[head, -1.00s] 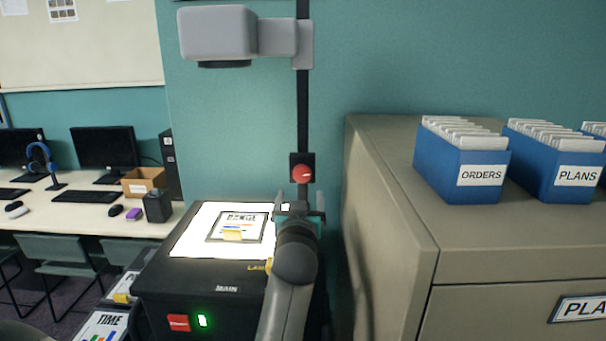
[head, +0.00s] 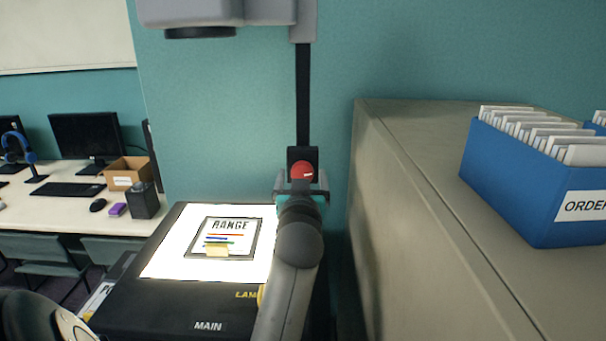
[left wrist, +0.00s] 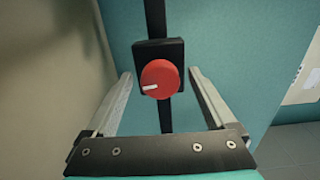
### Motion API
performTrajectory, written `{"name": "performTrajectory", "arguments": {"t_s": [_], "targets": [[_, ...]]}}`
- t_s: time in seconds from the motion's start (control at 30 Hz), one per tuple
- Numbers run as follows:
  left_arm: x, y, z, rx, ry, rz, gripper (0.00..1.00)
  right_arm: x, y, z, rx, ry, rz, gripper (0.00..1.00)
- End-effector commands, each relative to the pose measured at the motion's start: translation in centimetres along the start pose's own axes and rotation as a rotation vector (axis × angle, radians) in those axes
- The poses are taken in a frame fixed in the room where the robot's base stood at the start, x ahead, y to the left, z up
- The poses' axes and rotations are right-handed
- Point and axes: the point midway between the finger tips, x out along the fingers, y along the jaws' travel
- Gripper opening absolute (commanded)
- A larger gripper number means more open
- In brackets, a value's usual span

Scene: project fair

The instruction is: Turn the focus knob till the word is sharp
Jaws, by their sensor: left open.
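The red focus knob (head: 302,170) sits on a black block on the projector's upright post. In the left wrist view the knob (left wrist: 160,82) is round, and its white mark points left and slightly down. My left gripper (head: 302,190) is open at the knob. In the left wrist view its fingers (left wrist: 160,73) stand either side of the knob with a gap on each side. The projector's lit stage (head: 165,262) carries a framed sheet (head: 222,236) with the word RANGE. The projector head (head: 215,12) is cut off at the top. No projected word shows. My right gripper is not in view.
A beige cabinet (head: 400,215) stands close on the right, with a blue file box (head: 520,190) on top. A desk (head: 60,212) with computers and a cardboard box (head: 128,172) is at the left. The teal wall is behind the post.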

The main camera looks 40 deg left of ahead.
Motion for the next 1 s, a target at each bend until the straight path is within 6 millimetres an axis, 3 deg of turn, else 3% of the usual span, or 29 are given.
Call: {"name": "performTrajectory", "arguments": {"t_s": [0.3, 1.0], "targets": [[-0.03, 0.0, 0.0, 0.001, 0.0, 0.0, 0.87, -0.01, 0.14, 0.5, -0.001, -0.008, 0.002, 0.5], [-0.02, 0.0, 0.0, 0.001, 0.0, 0.0, 0.08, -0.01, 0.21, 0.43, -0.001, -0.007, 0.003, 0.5]]}}
